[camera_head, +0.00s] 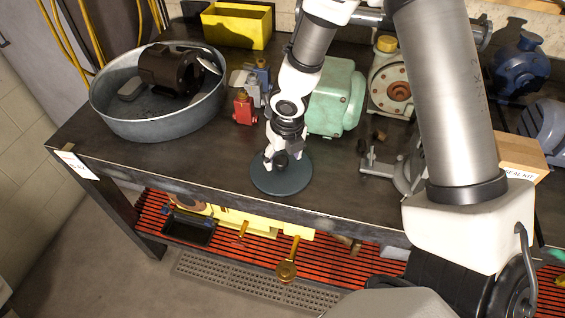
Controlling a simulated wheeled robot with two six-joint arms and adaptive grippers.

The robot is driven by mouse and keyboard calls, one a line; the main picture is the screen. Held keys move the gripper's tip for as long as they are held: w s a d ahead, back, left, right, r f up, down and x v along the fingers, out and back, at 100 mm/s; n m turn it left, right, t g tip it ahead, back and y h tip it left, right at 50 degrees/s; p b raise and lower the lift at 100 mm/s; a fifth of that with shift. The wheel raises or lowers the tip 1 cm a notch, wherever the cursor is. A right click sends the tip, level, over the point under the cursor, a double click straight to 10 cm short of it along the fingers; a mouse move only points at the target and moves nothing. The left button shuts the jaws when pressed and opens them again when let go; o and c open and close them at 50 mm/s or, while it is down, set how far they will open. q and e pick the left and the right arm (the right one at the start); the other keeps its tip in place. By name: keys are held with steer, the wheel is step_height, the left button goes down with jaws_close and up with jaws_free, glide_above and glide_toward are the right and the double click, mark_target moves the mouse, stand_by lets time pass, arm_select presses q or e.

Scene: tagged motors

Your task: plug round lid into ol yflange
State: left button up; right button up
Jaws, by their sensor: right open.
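A flat, round, dark blue-grey disc, which looks like the round lid (295,182), lies on the dark workbench near its front edge. My right gripper (275,163) is open and points down just over the lid's upper left part, covering some of it. I cannot tell whether the fingers touch it. A cream motor with a round brown flange (397,91) stands further back, to the right of the lid. I cannot tell whether this is the oily flange. My left gripper is out of view.
A metal tub (125,126) holding a dark motor stands on the left. A yellow bin (237,27) is at the back.

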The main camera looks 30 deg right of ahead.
mark_target(280, 158)
steer(key=f, duration=0.1)
steer(key=w+f, duration=0.1)
steer(key=f, duration=0.1)
steer(key=shift+w+b, duration=0.2)
steer(key=shift+b, duration=0.1)
steer(key=shift+s+r, duration=0.35)
steer(key=shift+c, duration=0.6)
steer(key=shift+w+f, duration=0.1)
steer(key=shift+w, duration=0.05)
steer(key=c, duration=1)
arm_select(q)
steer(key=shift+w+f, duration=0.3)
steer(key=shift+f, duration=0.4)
arm_select(e)
steer(key=shift+c, duration=0.2)
